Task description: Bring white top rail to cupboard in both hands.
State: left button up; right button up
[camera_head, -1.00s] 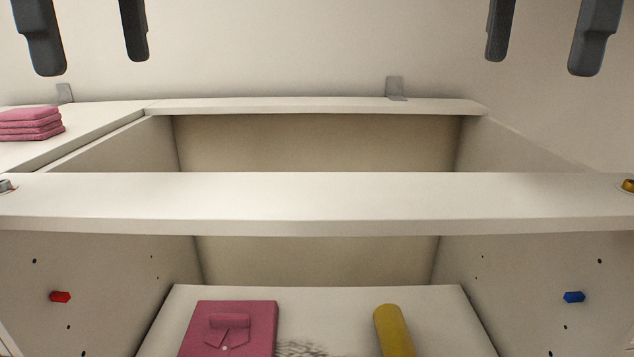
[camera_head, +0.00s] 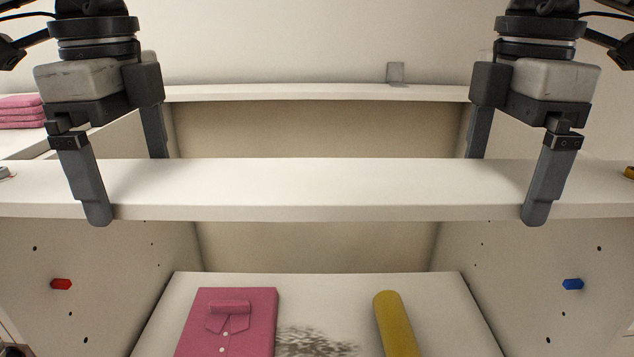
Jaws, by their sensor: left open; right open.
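The white top rail (camera_head: 318,186) is a long flat board that spans the cupboard (camera_head: 568,250) from side to side at the front top. My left gripper (camera_head: 126,190) is open, with one finger in front of the rail near its left end and the other behind it. My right gripper (camera_head: 508,190) is open in the same way near the rail's right end. Both pairs of fingers straddle the rail, and neither is closed on it. The lower ends of the rear fingers are hidden behind the rail.
Inside the cupboard, a white shelf (camera_head: 268,280) bears a folded pink shirt (camera_head: 236,320) and a yellow roll (camera_head: 396,325). A red peg (camera_head: 61,284) and a blue peg (camera_head: 572,284) stick out of the side panels. Folded pink cloths (camera_head: 20,112) lie at the left.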

pick_arm(q)
jog(key=c, duration=1.2)
pick_arm(e)
jog(key=c, duration=1.2)
pick_arm(q)
jog(key=shift+o, duration=0.2)
pick_arm(e)
jog(key=shift+o, duration=0.2)
pick_arm(q)
jog(key=shift+r, duration=0.1)
pick_arm(e)
jog(key=shift+r, duration=0.1)
pick_arm(q)
notch_tip(320, 180, up, 5)
jog(key=p, duration=0.5)
pick_arm(e)
notch_tip(320, 180, up, 5)
